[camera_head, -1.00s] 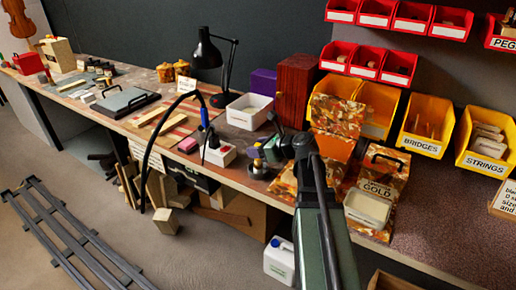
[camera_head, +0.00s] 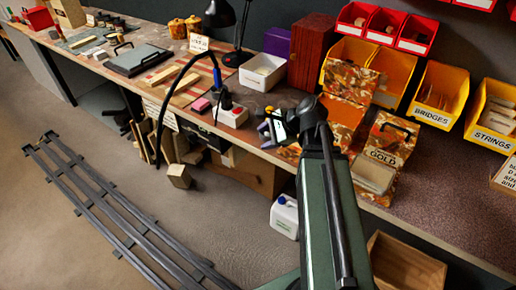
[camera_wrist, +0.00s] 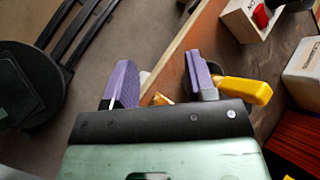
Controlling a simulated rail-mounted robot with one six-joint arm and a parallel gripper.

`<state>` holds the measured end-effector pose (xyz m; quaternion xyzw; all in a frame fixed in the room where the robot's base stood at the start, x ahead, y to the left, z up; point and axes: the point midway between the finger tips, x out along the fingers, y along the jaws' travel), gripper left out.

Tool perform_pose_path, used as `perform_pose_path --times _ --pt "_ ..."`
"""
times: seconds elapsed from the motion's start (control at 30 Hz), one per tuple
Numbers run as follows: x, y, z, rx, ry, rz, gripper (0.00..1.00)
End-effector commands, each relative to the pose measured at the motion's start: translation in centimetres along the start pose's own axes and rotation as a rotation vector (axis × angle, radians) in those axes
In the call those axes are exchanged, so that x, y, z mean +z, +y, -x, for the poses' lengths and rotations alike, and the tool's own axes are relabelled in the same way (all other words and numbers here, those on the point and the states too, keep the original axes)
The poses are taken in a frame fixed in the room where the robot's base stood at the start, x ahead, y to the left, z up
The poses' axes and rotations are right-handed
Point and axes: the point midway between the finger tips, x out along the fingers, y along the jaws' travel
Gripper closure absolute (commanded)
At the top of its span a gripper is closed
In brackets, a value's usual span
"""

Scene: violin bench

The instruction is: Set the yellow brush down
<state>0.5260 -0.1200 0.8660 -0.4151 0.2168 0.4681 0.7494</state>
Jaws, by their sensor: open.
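My gripper (camera_wrist: 160,79) is open, with two purple fingertips set well apart in the wrist view. A yellow handle-like piece (camera_wrist: 245,91), which looks like the yellow brush, shows just right of the right finger, partly hidden behind it. A small yellow bit also shows between the fingers, low down; I cannot tell whether it is the same object. In the head view my gripper (camera_head: 270,125) is over the bench's front edge, with a small yellow spot beside it. Whether the brush touches a finger or rests on the bench is unclear.
The bench edge (camera_wrist: 192,42) runs diagonally behind the fingers, with floor to its left. A white socket box (camera_head: 232,116) and white bin (camera_head: 262,73) stand near. Patterned boxes (camera_head: 388,140) stand right of my arm. A white jug (camera_head: 285,216) is on the floor below.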

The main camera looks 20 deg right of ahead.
Motion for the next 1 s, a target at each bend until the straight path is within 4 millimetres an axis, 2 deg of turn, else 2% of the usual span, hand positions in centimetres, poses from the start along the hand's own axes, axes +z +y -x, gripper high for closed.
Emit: perform_pose_path --times 0.03,0.1,0.2,0.3,0.4,1.0 --pt "2.7 2.7 -2.7 0.152 0.051 0.298 0.49" --pt "4.8 6.0 -5.1 0.376 0.102 0.737 0.49" --pt "6.8 9.2 -6.4 0.654 0.109 1.234 0.49" --pt "7.6 10.5 -6.7 0.821 0.090 1.502 0.49" --pt "7.7 10.7 -6.6 0.871 0.083 1.575 0.49" --pt "7.6 10.6 -6.6 0.865 0.084 1.569 0.49"
